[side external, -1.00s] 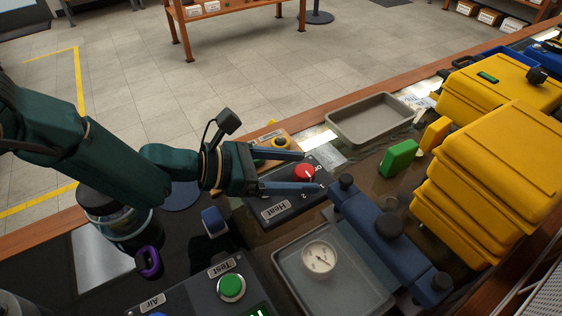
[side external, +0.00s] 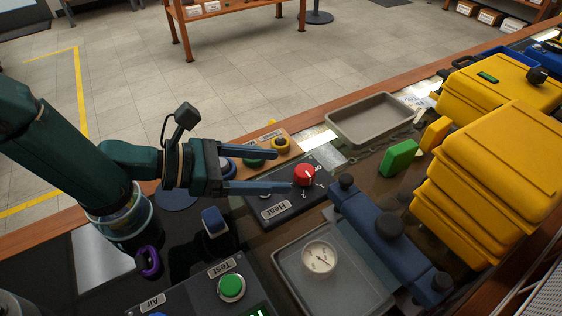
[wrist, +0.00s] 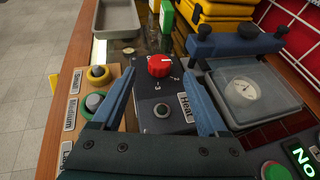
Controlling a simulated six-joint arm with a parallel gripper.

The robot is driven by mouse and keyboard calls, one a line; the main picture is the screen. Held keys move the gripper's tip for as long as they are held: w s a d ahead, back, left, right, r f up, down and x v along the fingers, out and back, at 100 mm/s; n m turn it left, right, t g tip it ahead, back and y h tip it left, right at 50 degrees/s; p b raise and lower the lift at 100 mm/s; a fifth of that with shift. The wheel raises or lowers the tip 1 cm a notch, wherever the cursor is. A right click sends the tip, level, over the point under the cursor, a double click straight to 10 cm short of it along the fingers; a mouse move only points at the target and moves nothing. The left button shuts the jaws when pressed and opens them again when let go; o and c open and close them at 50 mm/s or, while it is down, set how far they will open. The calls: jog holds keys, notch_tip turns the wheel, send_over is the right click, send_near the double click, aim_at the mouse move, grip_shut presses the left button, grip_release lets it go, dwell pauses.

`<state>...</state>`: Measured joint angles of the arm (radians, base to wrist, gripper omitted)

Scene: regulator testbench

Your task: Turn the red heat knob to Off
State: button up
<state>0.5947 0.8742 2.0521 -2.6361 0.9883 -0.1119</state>
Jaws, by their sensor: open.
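The red heat knob (side external: 304,174) sits on a dark panel (side external: 288,207) labelled "Heat", with a white pointer line and marks around it. In the wrist view the red knob (wrist: 159,66) stands upright beyond my fingertips, near the middle. My gripper (side external: 276,169) is open and empty, its two blue fingers spread. In the side view the fingertips end just left of the knob, apart from it. In the wrist view the fingers (wrist: 163,78) lie on either side of the heat panel. The exact setting of the pointer is too small to read.
A wooden board with coloured rings (side external: 280,143) lies beside the upper finger. A blue clamp bar (side external: 390,245) and a tray with a round gauge (side external: 319,257) stand right of the panel. A green block (side external: 399,158), an empty grey tray (side external: 345,112) and yellow cases (side external: 490,180) lie beyond.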

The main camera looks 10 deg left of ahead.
aim_at(299, 170)
jog(key=shift+s+d, duration=0.1)
jog(key=shift+d, duration=0.05)
jog(key=d, duration=0.1)
jog(key=r+m+g+h, duration=0.1)
jog(key=d+g, duration=0.1)
jog(key=shift+s+d+r, duration=0.25)
jog(key=shift+s+d, duration=0.05)
jog(key=shift+w+d+r+m+g+h, duration=0.15)
jog(key=shift+d+m+g+h, duration=0.15)
jog(key=shift+m+g+h, duration=0.3)
jog(key=shift+w+a+m+g, duration=0.15)
jog(key=shift+m+g, duration=0.25)
jog(key=shift+m, duration=0.2)
jog(key=shift+m+g+y, duration=0.3)
jog(key=shift+m+g, duration=0.3)
jog(key=w+a, duration=0.1)
jog(key=a+f, duration=0.1)
jog(key=w+a+f, duration=0.1)
jog(key=shift+w+a, duration=0.3)
jog(key=shift+x, duration=2.45)
jog(key=shift+w, duration=0.1)
